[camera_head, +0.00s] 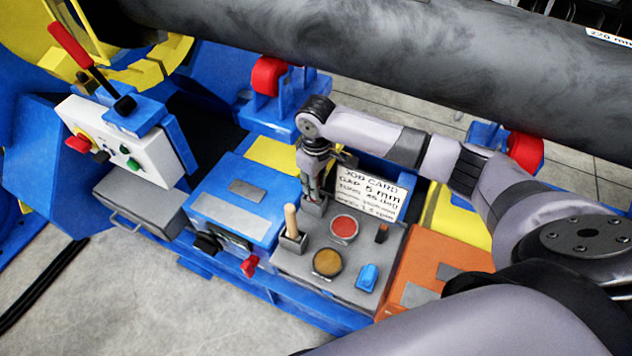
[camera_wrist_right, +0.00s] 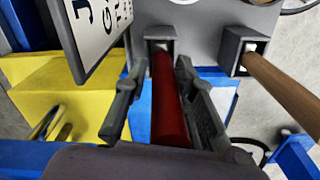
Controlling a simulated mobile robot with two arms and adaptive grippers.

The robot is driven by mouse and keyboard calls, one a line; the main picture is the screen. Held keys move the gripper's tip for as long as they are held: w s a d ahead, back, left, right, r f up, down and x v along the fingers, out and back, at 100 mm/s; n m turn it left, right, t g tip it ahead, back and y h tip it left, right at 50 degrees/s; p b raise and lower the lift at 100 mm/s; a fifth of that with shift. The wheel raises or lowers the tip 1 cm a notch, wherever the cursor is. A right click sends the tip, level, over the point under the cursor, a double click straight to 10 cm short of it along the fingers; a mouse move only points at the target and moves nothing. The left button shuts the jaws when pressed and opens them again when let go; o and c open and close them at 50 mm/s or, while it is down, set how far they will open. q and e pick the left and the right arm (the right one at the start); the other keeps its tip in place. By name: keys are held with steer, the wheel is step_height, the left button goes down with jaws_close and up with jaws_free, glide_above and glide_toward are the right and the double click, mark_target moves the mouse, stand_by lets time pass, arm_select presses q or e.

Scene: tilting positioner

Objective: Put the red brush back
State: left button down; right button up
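The red brush shows in the right wrist view as a red handle (camera_wrist_right: 168,105), its far end at a small grey square holder (camera_wrist_right: 160,33). It seems to stand in this holder; how deep I cannot tell. My right gripper (camera_wrist_right: 160,75) has one finger on each side of the handle, with a visible gap on both sides. In the head view my right gripper (camera_head: 313,192) points down just above the same holder (camera_head: 315,208), and the brush is hidden by it. My left gripper is not in view.
A wooden-handled brush (camera_head: 291,220) stands in a neighbouring holder, close to my gripper. A job card (camera_head: 370,191) stands just behind. The grey tray (camera_head: 300,268) carries a red tin (camera_head: 344,228), a brown tin (camera_head: 327,262) and a blue piece (camera_head: 368,277). A large pipe (camera_head: 400,60) spans above.

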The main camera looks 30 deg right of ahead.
steer(key=shift+o, duration=1.2)
step_height(320, 180, up, 12)
steer(key=shift+r, duration=0.1)
